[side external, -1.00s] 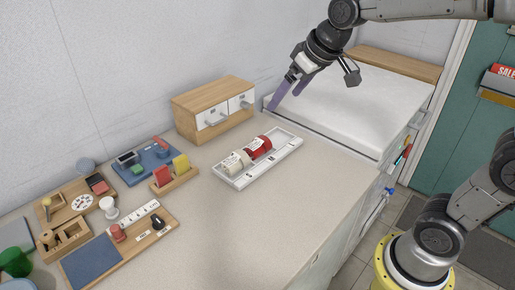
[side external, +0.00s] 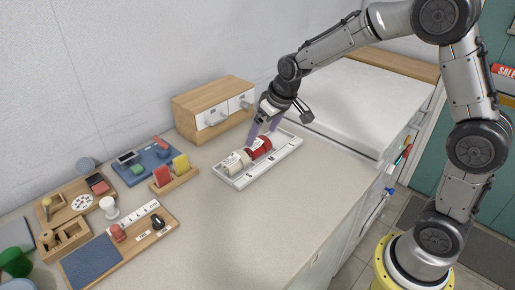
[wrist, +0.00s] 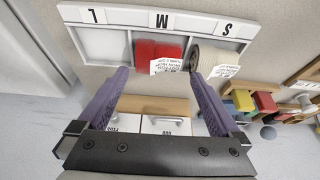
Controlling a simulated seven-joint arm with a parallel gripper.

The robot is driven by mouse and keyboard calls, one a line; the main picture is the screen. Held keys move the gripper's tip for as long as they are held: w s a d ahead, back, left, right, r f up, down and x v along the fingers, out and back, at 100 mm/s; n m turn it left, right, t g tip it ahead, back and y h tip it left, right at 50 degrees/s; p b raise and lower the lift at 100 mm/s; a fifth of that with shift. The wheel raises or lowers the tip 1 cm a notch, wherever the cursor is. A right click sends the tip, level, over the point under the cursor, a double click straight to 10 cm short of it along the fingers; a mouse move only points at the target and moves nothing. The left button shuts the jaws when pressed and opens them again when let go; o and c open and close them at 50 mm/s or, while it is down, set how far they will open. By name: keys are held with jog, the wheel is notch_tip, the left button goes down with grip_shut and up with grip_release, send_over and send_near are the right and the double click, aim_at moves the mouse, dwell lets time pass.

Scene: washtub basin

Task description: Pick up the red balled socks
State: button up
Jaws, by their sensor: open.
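The red balled socks (side external: 261,150), a red roll with a white label, lie in a white tray (side external: 283,154) on the counter in the side view. In the wrist view the red socks (wrist: 158,52) lie in the middle section, below the letter M. My gripper (side external: 263,129) is open, just above and behind the red socks. In the wrist view its two purple fingers (wrist: 158,76) are apart, with the red socks between and beyond their tips. I see no contact with the socks. The fingers partly overlap the socks in the side view.
A cream roll (side external: 237,162) with a label lies close beside the red socks in the tray. A wooden drawer box (side external: 212,108) stands behind the tray. Several small items on boards stand at the left. The counter in front of the tray is clear.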

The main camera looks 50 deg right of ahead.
aim_at(259, 142)
jog(key=x, duration=0.5)
jog(key=shift+d+f, duration=0.1)
jog(key=shift+d, duration=0.05)
